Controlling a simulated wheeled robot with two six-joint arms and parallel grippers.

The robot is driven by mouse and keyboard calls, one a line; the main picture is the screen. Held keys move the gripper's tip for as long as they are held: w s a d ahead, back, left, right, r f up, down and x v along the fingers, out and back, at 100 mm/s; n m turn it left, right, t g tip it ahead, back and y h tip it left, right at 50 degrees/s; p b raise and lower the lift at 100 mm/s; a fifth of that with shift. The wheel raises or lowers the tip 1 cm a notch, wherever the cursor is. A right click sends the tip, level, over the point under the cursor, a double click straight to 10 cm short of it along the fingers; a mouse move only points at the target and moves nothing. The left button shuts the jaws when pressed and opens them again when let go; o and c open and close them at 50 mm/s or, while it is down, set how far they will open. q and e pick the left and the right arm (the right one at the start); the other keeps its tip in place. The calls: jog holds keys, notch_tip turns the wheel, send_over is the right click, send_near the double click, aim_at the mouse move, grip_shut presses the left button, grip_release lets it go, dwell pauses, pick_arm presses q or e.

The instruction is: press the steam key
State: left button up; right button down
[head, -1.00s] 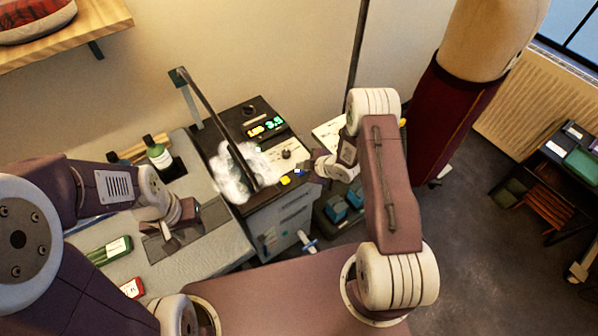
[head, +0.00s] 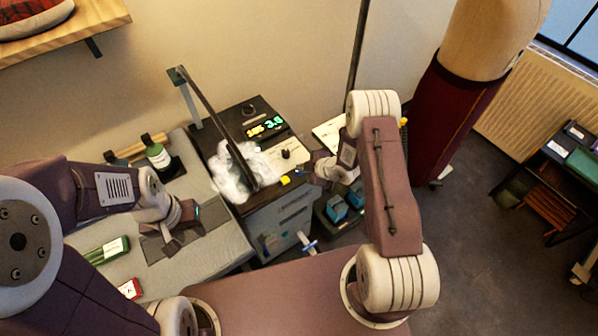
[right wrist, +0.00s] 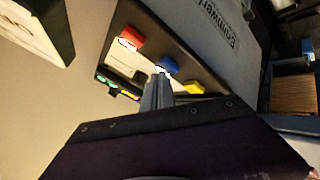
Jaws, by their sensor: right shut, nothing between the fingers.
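The dark control unit (head: 228,133) with lit digits (head: 265,126) stands on the work table. In the right wrist view it carries a red key (right wrist: 130,39), a blue key (right wrist: 169,66) and a yellow key (right wrist: 194,88); I cannot read which one is the steam key. My right gripper (right wrist: 159,82) is shut and empty, its tips just at the blue key; I cannot tell whether they touch. In the head view my right gripper (head: 304,173) is beside the yellow key (head: 285,181) and hides the blue one. My left gripper (head: 192,213) is over the grey table; its jaws are unclear.
A dark green bottle (head: 158,155) stands at the left. A green labelled item (head: 108,250) and a red one (head: 130,289) lie on the grey table. A dress form (head: 465,95) stands behind right.

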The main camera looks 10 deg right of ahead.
jog(key=shift+f, duration=0.2)
jog(key=shift+r, duration=0.15)
jog(key=shift+r+p, duration=0.55)
jog(key=shift+r, duration=0.3)
notch_tip(320, 180, up, 6)
jog(key=p, duration=0.4)
